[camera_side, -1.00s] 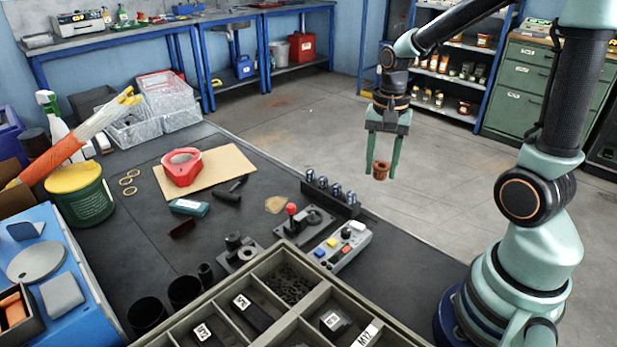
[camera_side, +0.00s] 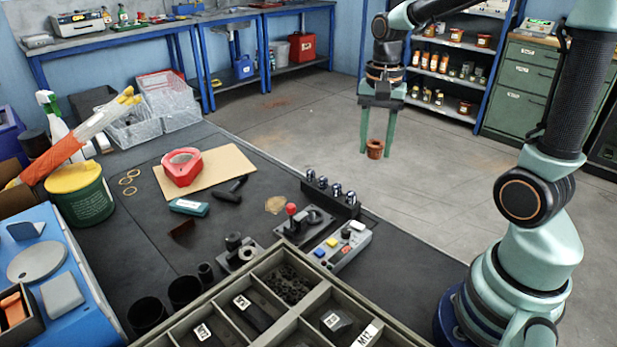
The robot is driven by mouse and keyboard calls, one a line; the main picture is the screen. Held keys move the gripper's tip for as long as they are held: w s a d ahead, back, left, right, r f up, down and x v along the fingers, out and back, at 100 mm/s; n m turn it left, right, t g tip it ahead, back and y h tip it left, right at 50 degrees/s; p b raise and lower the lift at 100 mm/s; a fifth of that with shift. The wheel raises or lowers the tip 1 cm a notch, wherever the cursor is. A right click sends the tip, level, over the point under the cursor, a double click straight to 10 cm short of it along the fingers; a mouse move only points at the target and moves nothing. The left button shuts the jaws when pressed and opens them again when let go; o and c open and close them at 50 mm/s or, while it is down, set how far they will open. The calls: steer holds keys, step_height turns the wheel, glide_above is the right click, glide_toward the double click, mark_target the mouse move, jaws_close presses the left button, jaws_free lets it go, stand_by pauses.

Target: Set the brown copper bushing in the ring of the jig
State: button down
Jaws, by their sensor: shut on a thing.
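The brown copper bushing (camera_side: 375,149) is a small flanged cup, wide rim upward, and looks upright. My gripper (camera_side: 376,153) is shut on it, with one pale green finger on each side, and holds it in the air. In the picture it shows against the floor, above and right of the bench items. A dark plate with a red-knobbed lever and a low round ring (camera_side: 313,216) lies on the bench, below and left of the bushing; it looks like the jig. The ring's inside is too small to make out clearly.
A dark block with several shiny-topped pegs (camera_side: 330,193) stands behind the plate. A grey button box (camera_side: 343,247) is beside it, and a divided tray (camera_side: 281,327) is in front. Another dark fixture with a post (camera_side: 238,252) stands to the left.

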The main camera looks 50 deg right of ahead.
glide_above(313, 212)
step_height(313, 212, down, 10)
steer(key=shift+r, duration=0.1)
steer(key=shift+f, duration=2.6)
steer(key=shift+f, duration=1.1)
steer(key=shift+c, duration=1.6)
jaws_free()
step_height(313, 212, up, 12)
